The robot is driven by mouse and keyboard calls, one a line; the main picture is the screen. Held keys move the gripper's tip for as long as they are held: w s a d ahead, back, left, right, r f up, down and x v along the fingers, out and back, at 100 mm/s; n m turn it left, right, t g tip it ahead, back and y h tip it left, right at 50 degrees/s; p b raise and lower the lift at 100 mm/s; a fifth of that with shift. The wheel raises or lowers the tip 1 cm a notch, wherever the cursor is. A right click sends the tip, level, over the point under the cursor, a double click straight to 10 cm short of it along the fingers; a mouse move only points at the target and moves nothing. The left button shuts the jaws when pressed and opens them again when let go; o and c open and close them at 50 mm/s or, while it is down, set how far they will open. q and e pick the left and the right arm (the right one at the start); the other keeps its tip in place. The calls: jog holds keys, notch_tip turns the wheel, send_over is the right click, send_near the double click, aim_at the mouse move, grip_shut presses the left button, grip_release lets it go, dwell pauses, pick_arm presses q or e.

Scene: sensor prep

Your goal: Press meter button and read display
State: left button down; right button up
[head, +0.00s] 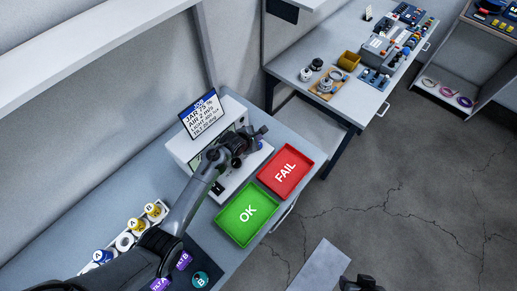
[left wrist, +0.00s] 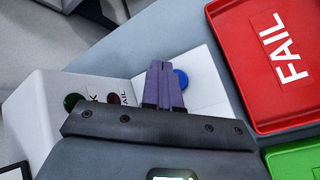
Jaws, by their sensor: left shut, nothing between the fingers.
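The white meter box (head: 185,148) stands on the left bench, partly hidden by my left arm. My left gripper (head: 260,138) is shut and empty over the meter's right part. In the left wrist view its closed fingers (left wrist: 164,84) overlap the left edge of a blue round button (left wrist: 181,78) on the white panel; I cannot tell whether they touch it. A green lamp (left wrist: 72,101) and a red lamp (left wrist: 113,98) sit left of the fingers. A small lit display (left wrist: 172,176) shows at the bottom edge, unreadable. A dark part of what looks like my right gripper (head: 362,284) shows at the bottom.
A job card (head: 203,114) with several lines stands on the meter. A green OK tray (head: 242,234) and a red FAIL tray (head: 300,155) lie right of it. Jars marked A and B (head: 132,226) stand lower left. A second bench (head: 345,108) holds several parts.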

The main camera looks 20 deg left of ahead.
aim_at(263, 141)
pick_arm(q)
notch_tip(263, 141, down, 2)
jog(key=shift+f+b, duration=0.15)
jog(key=shift+b, duration=0.2)
jog(key=shift+f, duration=0.1)
jog(key=shift+f, duration=0.45)
dwell(1.7)
jog(key=shift+f, duration=0.45)
dwell(0.7)
jog(key=shift+r, duration=0.15)
dwell(0.3)
jog(key=shift+r+p, duration=0.75)
jog(key=shift+p, duration=0.2)
notch_tip(263, 141, up, 5)
jog(key=p, duration=0.5)
